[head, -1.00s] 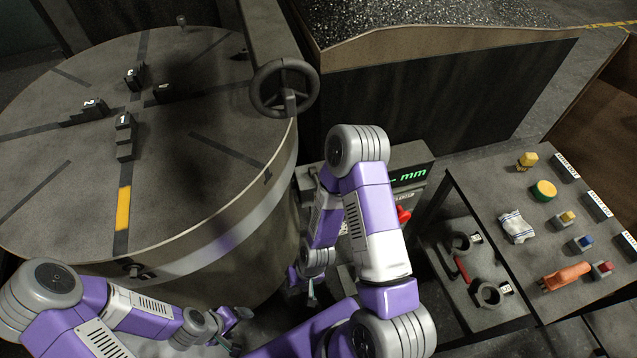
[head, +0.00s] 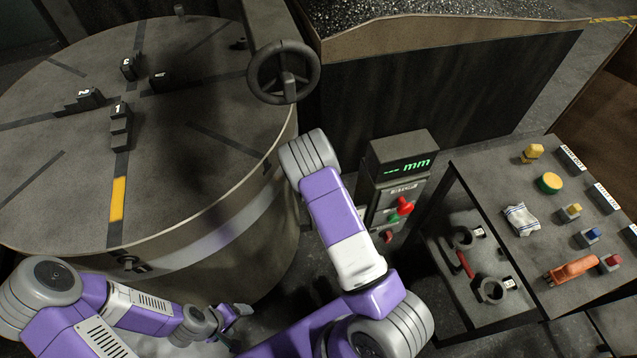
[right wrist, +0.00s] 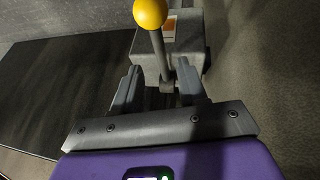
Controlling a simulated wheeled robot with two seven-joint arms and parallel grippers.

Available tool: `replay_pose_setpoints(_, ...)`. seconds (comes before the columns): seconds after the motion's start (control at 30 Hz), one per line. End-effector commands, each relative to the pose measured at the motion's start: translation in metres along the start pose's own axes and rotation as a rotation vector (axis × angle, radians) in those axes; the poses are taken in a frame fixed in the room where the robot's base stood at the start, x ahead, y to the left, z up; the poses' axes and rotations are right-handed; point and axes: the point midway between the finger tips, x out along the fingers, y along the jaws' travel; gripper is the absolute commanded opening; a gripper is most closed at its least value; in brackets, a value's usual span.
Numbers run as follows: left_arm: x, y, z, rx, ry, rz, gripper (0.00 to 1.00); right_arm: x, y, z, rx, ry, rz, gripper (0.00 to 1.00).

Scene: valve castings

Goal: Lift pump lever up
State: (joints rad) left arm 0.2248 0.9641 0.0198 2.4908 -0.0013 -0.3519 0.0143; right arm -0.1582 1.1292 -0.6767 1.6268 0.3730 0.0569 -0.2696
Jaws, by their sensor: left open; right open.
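The pump lever, a thin grey rod (right wrist: 159,52) with a yellow ball knob (right wrist: 150,13), shows in the right wrist view. It rises in front of a grey box (right wrist: 182,45) with an orange-edged label. My right gripper (right wrist: 160,85) is open, and the rod stands between its spread fingers in the picture, with the knob beyond their tips. I cannot tell whether either finger touches it. In the head view, my right arm hides this gripper, and I cannot make out the lever. My left gripper (head: 240,310) is open and empty, low beside the round drum.
A large round drum (head: 60,225) with numbered blocks fills the left. A handwheel (head: 284,72) stands at its edge. A pedestal with a green "mm" display (head: 405,165) and red knob is right of my right arm. A bench (head: 560,225) holds several small parts.

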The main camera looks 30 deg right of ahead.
Motion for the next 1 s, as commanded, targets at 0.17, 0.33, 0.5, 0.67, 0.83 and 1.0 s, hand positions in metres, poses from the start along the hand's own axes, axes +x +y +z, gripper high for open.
replay_pose_setpoints(0.17,0.012,-0.005,0.0,0.0,0.0,0.0,0.76,0.032,-0.001,0.002,0.002,-0.003,-0.001,0.42)
replay_pose_setpoints(0.33,0.016,-0.006,-0.001,0.0,0.0,0.0,0.76,0.045,-0.001,0.001,0.001,-0.001,-0.002,0.42)
replay_pose_setpoints(0.5,0.016,-0.006,-0.001,0.0,0.0,0.0,0.76,0.047,-0.001,0.001,0.002,-0.002,-0.002,0.42)
replay_pose_setpoints(0.67,0.016,-0.006,-0.001,0.0,0.0,0.0,0.76,0.047,-0.001,0.001,0.002,-0.002,-0.002,0.39)
replay_pose_setpoints(0.83,0.016,-0.006,-0.001,0.0,0.0,0.0,0.76,0.047,-0.001,0.001,0.002,-0.002,-0.002,0.13)
replay_pose_setpoints(1.0,0.016,-0.006,-0.001,0.0,0.0,0.0,0.76,0.046,-0.001,0.001,0.002,-0.002,-0.002,0.0)
